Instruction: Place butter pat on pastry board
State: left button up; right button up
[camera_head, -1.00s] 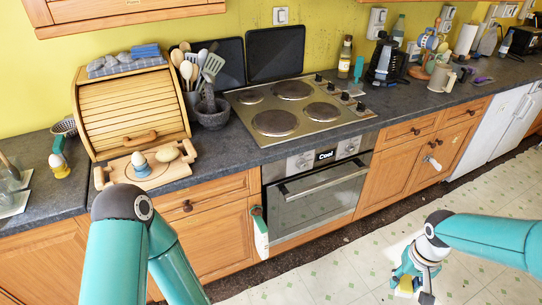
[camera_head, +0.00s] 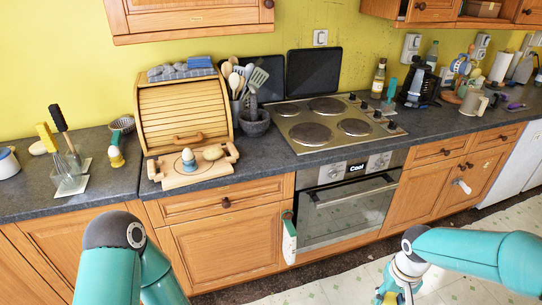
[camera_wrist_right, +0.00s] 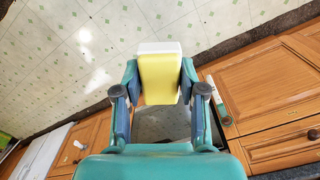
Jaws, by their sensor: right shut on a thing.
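The butter pat (camera_wrist_right: 160,80) is a yellow block with a white end, held between the fingers of my right gripper (camera_wrist_right: 158,86) in the right wrist view, above the floor. The pastry board (camera_head: 215,172) is a pale wooden board with handles on the counter, in front of the bread box. A blue egg cup with an egg (camera_head: 188,160) and a roundish tan item (camera_head: 213,152) are on it. My left gripper is out of view.
The wooden bread box (camera_head: 187,115) stands right behind the board. A dark mortar (camera_head: 254,122) and the hob (camera_head: 335,125) are to its right. Counter right of the board is clear.

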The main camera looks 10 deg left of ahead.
aim_at(171, 165)
jog(key=u, duration=3.5)
jog(key=k, duration=0.1)
jog(key=z, duration=2.3)
